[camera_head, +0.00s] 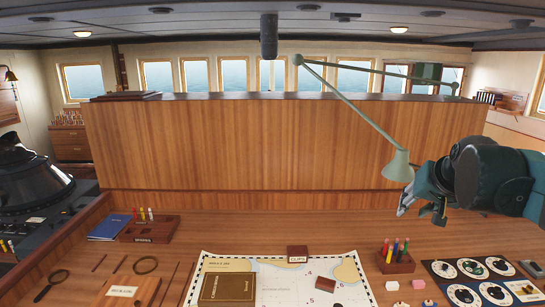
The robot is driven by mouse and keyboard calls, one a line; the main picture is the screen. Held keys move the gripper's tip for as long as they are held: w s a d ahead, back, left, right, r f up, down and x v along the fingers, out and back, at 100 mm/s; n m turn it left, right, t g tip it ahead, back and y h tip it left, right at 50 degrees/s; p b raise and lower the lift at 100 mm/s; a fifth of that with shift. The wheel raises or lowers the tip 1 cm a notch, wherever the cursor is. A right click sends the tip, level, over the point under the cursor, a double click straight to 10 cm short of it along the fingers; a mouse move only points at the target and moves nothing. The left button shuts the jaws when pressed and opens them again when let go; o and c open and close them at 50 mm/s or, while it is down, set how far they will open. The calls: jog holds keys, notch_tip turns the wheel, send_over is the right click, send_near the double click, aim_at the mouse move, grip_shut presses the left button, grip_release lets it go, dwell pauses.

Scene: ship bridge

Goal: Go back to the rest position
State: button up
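My gripper (421,210) is at the right, raised in front of the wooden panel and above the right part of the desk. It points down and to the left. Its fingers look spread apart, with nothing seen between them. My arm comes in from the right edge.
A green desk lamp (398,167) hangs close to the left of my gripper. Below are a pen holder (395,264), a dial panel (480,278) and small erasers. A chart (276,290) bears a brown book (228,288) and a red box (297,254). The desk's back middle is clear.

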jog(key=s+a+f+n+b, duration=0.2)
jog(key=s+a+f+b, duration=0.1)
jog(key=s+a+f, duration=0.6)
jog(key=s+a+f+n+g+y+b, duration=0.1)
jog(key=s+a+f+n+b, duration=0.1)
jog(key=s+a+f, duration=0.6)
jog(key=s+f+b, duration=0.1)
jog(key=s+f, duration=0.5)
jog(key=shift+a+f+n, duration=0.4)
